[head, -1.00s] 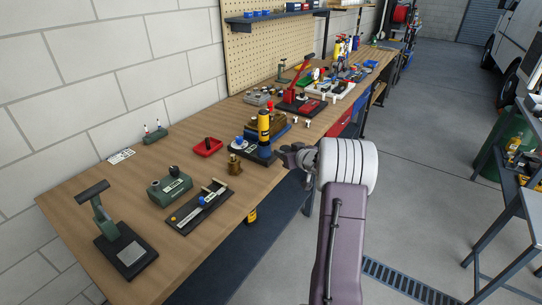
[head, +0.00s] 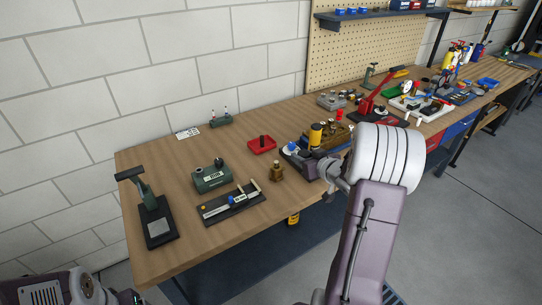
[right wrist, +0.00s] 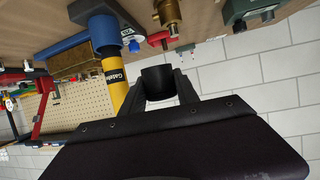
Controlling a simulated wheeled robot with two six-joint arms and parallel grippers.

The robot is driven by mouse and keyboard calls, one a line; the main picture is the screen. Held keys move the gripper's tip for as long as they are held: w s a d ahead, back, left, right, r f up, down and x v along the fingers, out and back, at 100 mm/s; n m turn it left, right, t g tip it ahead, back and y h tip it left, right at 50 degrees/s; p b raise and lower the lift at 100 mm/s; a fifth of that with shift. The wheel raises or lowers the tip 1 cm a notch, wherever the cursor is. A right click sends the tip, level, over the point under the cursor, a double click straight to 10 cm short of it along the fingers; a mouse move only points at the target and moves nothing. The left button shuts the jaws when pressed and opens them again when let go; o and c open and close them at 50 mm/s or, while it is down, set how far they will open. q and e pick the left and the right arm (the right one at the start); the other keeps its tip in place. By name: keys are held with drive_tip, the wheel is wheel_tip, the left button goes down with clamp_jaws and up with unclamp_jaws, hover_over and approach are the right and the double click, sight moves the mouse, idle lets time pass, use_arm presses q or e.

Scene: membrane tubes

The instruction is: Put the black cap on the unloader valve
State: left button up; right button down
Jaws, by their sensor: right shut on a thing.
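My right gripper (head: 330,172) is in front of the blue pump unit, right of the brass unloader valve (head: 277,172), and apart from it. In the right wrist view, the gripper (right wrist: 162,88) is shut on the black cap (right wrist: 158,80), a short dark cylinder between the fingertips. The cap cannot be made out in the head view. The valve stands upright on the bench; its brass body also shows at the top of the right wrist view (right wrist: 168,12). My left gripper is not clearly in view.
A red tray (head: 253,149) with a dark upright piece in it stands behind the valve. A green block (head: 211,178) and a black fixture (head: 222,210) stand left. Bare wood lies around the valve.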

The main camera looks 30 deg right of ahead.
sight(276, 162)
drive_tip(key=shift+r, duration=0.75)
drive_tip(key=shift+a+r, duration=0.15)
drive_tip(key=shift+r, duration=0.1)
drive_tip(key=shift+w+a+r, duration=0.1)
drive_tip(key=shift+w+a, duration=0.05)
drive_tip(key=shift+a, duration=0.2)
drive_tip(key=shift+w+a+f, duration=0.2)
drive_tip(key=shift+w, duration=0.05)
drive_tip(key=w+a+f, duration=0.1)
drive_tip(key=w+f, duration=0.1)
drive_tip(key=w, duration=0.1)
drive_tip(key=w+f, duration=0.2)
drive_tip(key=w, duration=0.2)
drive_tip(key=w+a+f, duration=0.1)
drive_tip(key=w+f, duration=0.2)
drive_tip(key=shift+w+a+b, duration=0.3)
drive_tip(key=shift+w+b, duration=0.05)
drive_tip(key=shift+w, duration=0.05)
drive_tip(key=shift+d, duration=0.1)
wheel_tip(276, 162, down, 4)
use_arm(q)
drive_tip(key=shift+w+a+f, duration=0.2)
drive_tip(key=shift+a+f, duration=0.1)
